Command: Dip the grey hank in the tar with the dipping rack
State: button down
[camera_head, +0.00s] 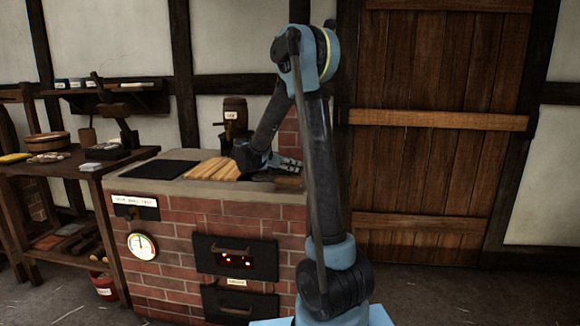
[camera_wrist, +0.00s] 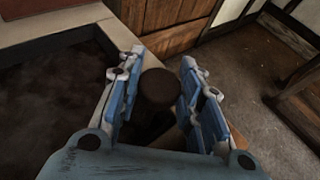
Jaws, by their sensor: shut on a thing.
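My gripper (camera_head: 287,166) is at the right end of the brick hearth's top, partly hidden by my own arm. In the wrist view its blue fingers (camera_wrist: 160,85) are closed around a dark brown, round-ended piece (camera_wrist: 158,88). It looks like a handle; whether it belongs to the dipping rack I cannot tell. A dark, mottled surface inside a pale stone rim, perhaps the tar (camera_wrist: 55,95), lies to the left of my fingers in the wrist view. I cannot make out a grey hank on the gripped piece.
The brick hearth (camera_head: 180,222) has a wooden slatted board (camera_head: 214,169) and a black plate (camera_head: 160,169) on top, and a dial (camera_head: 142,246) in front. A keg (camera_head: 235,110) stands behind. A cluttered workbench (camera_head: 70,165) is at left. A wooden door (camera_head: 440,160) is at right, with open floor.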

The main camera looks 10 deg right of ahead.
jog(key=c, duration=1.2)
grip_release()
jog(key=shift+w+a+f, duration=0.1)
jog(key=shift+a+f, duration=0.05)
jog(key=shift+f, duration=0.05)
jog(key=shift+o, duration=0.2)
jog(key=shift+r, duration=0.1)
jog(key=v, duration=1.1)
jog(key=shift+a+r, duration=0.2)
jog(key=shift+a, duration=0.15)
